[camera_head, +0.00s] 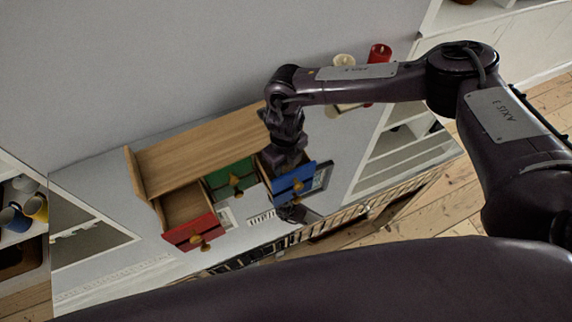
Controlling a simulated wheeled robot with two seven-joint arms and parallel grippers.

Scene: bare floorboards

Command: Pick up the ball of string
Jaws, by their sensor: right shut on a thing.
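No ball of string can be made out. A small wooden chest (203,145) with three drawers sits on a white cabinet top. My right gripper (286,160) points down into the open drawer with the blue front (289,184) at the chest's right end. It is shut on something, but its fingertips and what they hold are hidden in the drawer. The drawer with the red front (194,232) is pulled out and its visible inside looks empty. The drawer with the green front (232,178) is between them. My left gripper is not in view.
A red candle or cup (379,56) and a cream one (344,61) stand behind my right forearm. A dark framed item (320,178) lies beside the blue drawer. Mugs (37,207) sit on a shelf at far left. The grey cabinet top left of the chest is clear.

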